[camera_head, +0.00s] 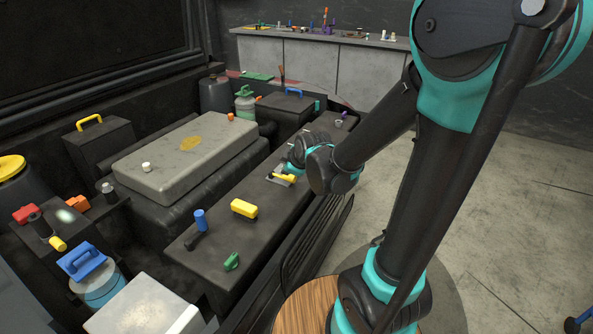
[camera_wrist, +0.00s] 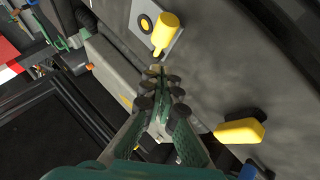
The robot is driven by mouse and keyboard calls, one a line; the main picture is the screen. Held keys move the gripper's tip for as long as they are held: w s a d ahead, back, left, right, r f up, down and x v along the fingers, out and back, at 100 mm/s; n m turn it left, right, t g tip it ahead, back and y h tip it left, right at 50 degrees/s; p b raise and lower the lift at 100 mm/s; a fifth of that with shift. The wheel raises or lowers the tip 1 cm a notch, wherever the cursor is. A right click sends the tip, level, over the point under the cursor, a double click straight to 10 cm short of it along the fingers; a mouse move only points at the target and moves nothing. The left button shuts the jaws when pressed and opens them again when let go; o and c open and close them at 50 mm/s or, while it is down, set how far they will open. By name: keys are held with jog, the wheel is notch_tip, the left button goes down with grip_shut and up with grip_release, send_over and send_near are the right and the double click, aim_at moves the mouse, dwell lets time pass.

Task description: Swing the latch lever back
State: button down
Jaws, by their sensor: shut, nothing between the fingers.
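In the head view a yellow part of the lever (camera_head: 284,178) shows beside my wrist, on the dark bench top. My gripper (camera_wrist: 155,72) is shut and empty. Its fingertips are just short of the grip's near end in the wrist view; I cannot tell whether they touch it. In the head view my wrist hides the fingers and part of the lever.
A blue-handled tool (camera_head: 199,221) and a green piece (camera_head: 232,261) are on the same dark top. A big grey slab (camera_head: 190,155) lies to the left. Open floor (camera_head: 480,230) is right.

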jog(key=shift+s+d+f+v, duration=0.4)
jog(key=shift+d+f+v, duration=0.1)
jog(key=shift+v, duration=3.25)
jog(key=s+d+f+m+g+h, duration=0.3)
jog(key=s+d+f+m, duration=0.8)
jog(key=m, duration=0.4)
jog(key=shift+s+d+g, duration=0.5)
jog(key=shift+s+g, duration=0.1)
jog(key=shift+s, duration=0.55)
